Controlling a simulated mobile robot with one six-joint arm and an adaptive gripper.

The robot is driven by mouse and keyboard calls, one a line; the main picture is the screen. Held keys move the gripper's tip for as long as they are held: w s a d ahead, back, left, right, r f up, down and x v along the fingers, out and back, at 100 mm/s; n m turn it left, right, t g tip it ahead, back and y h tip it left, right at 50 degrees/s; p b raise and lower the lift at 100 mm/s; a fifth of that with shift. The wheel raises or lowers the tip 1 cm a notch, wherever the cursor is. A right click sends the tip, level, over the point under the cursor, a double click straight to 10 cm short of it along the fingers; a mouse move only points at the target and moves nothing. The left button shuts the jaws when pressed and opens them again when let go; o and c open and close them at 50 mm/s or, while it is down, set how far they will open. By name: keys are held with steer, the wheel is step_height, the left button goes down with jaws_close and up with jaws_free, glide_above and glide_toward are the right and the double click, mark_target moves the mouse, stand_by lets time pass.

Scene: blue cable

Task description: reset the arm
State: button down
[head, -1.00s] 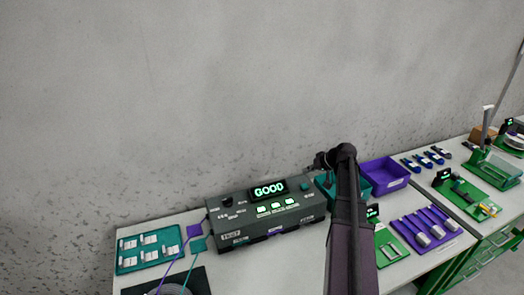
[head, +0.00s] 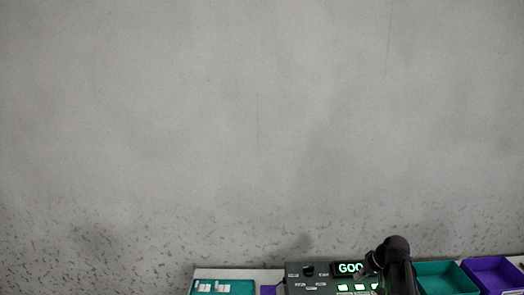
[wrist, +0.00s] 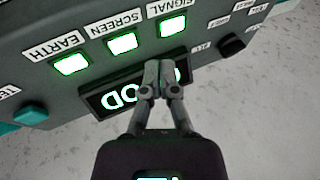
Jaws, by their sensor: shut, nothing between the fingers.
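My gripper (wrist: 158,80) is shut and empty in the wrist view. Its fingertips show in front of the tester's display (wrist: 120,95), hiding the middle of its text; whether they touch it I cannot tell. In the head view my dark arm rises at the lower right, with the gripper (head: 368,266) partly over the right end of the display (head: 347,269), where "GOO" is readable. The dark grey tester (head: 308,283) has green lit windows; in the wrist view they are labelled EARTH, SCREEN and SIGNAL, all lit.
A teal tray with white pieces (head: 222,287) lies left of the tester. A teal bin (head: 445,277) and a purple bin (head: 492,273) stand to the right. The bare grey wall (head: 250,120) fills most of the head view. The bench front is out of view.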

steer(key=s+a+f+g+h, duration=0.2)
steer(key=s+a+g+h, duration=0.1)
steer(key=s+a, duration=1)
steer(key=shift+s+a+n+g+h, duration=0.35)
steer(key=shift+a+h, duration=0.35)
steer(key=shift+a, duration=0.55)
steer(key=c, duration=1.4)
jaws_free()
steer(key=shift+w+f, duration=0.1)
